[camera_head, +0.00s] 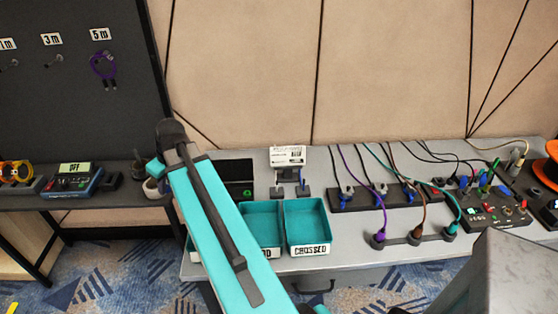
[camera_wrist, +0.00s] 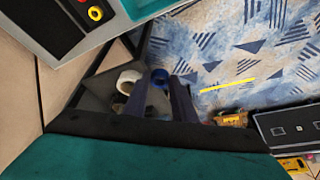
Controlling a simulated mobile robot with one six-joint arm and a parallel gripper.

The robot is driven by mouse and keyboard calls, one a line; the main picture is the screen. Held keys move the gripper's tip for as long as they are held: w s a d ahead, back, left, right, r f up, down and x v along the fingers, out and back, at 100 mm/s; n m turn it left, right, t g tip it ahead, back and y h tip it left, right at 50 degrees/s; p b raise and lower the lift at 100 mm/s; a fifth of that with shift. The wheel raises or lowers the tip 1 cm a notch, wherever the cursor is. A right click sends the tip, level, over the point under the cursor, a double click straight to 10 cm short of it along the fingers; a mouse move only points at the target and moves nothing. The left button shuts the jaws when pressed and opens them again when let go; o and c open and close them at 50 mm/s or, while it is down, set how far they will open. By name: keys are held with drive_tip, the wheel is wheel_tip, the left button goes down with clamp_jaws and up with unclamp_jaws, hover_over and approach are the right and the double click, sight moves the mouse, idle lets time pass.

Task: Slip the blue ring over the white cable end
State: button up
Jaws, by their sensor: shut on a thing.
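In the wrist view my gripper (camera_wrist: 160,92) has its two dark fingers close together. In the head view my teal arm reaches up to the left side of the bench, and I cannot make out the fingers or the blue ring there. A pale, off-white cable (camera_head: 505,147) loops at the far right back of the bench. Its end (camera_head: 516,163) appears to stand near the control box, partly crowded by other parts.
Teal bins (camera_head: 305,252) stand at the bench front, one labelled CROSSED. A black strip (camera_head: 350,204) with several plugs and dark, purple and teal cables lies right of them. A control box (camera_head: 495,213) is further right.

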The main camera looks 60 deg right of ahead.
drive_tip(key=s+d+f, duration=0.1)
drive_tip(key=s+d, duration=0.6)
drive_tip(key=d, duration=0.4)
drive_tip(key=s+d+f+p, duration=0.1)
drive_tip(key=s+d, duration=0.7)
drive_tip(key=d, duration=0.3)
drive_tip(key=s+d+f+p, duration=0.1)
drive_tip(key=s+d+f, duration=0.1)
drive_tip(key=s+d, duration=0.5)
drive_tip(key=d, duration=0.4)
drive_tip(key=shift+s+n, duration=0.3)
drive_tip(key=shift+d+f, duration=0.1)
drive_tip(key=shift+f, duration=0.25)
drive_tip(key=shift+f+b, duration=1.3)
drive_tip(key=shift+f, duration=1.45)
drive_tip(key=shift+s, duration=0.1)
drive_tip(key=shift+f+b, duration=1.25)
drive_tip(key=shift+f, duration=0.35)
